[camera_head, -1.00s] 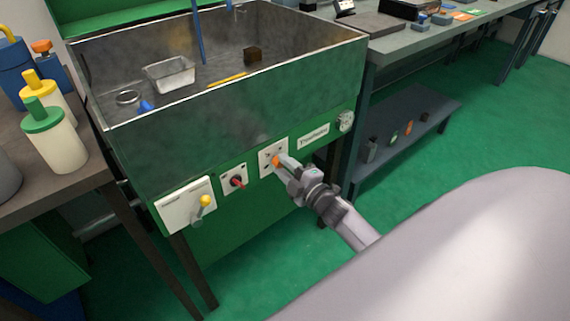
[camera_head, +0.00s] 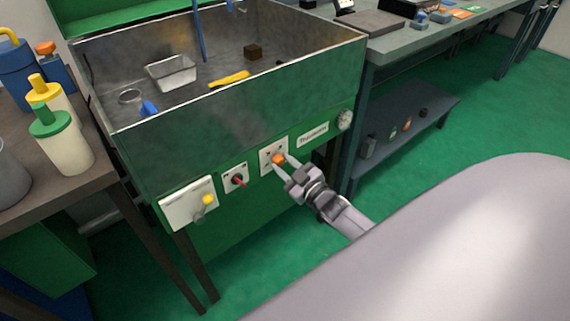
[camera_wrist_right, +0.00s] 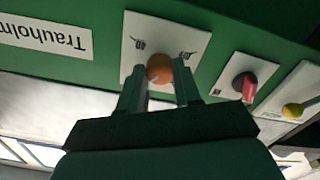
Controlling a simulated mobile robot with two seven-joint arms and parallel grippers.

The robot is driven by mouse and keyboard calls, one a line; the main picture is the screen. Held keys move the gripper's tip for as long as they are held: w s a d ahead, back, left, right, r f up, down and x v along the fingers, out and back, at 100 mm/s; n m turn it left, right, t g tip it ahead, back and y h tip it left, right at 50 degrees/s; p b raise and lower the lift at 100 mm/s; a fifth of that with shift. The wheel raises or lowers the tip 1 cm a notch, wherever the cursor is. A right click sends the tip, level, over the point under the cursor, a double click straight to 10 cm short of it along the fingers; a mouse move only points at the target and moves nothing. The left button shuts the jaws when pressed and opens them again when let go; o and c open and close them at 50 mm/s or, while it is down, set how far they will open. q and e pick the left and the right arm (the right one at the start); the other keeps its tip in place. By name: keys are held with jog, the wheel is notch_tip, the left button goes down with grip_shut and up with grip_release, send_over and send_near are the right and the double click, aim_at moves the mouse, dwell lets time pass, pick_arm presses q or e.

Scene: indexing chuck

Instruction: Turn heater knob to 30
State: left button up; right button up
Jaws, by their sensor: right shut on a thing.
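The heater knob (camera_head: 278,159) is orange and sits on a white dial plate (camera_head: 267,164) on the green front panel below the metal basin. My right gripper (camera_head: 282,163) reaches it from the lower right and is shut on the knob. In the right wrist view the orange knob (camera_wrist_right: 160,69) lies between the two fingertips (camera_wrist_right: 159,77). The dial plate (camera_wrist_right: 196,47) there carries small dark numbers, among them one that looks like 40 or 60. The knob's exact setting is hard to read. My left gripper is not in view.
Left of the dial are a red knob (camera_head: 238,180) and a yellow-tipped lever (camera_head: 207,200). A label (camera_head: 313,135) and a round gauge (camera_head: 345,120) are to the right. The basin (camera_head: 230,110) overhangs above. Bottles (camera_head: 62,142) stand on the left table.

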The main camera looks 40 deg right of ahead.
jog(key=shift+m, duration=0.5)
jog(key=o, duration=1)
jog(key=shift+o, duration=0.2)
jog(key=shift+s, duration=0.5)
jog(key=s+p, duration=0.1)
jog(key=s, duration=0.5)
jog(key=shift+d, duration=0.3)
jog(key=shift+s, duration=0.1)
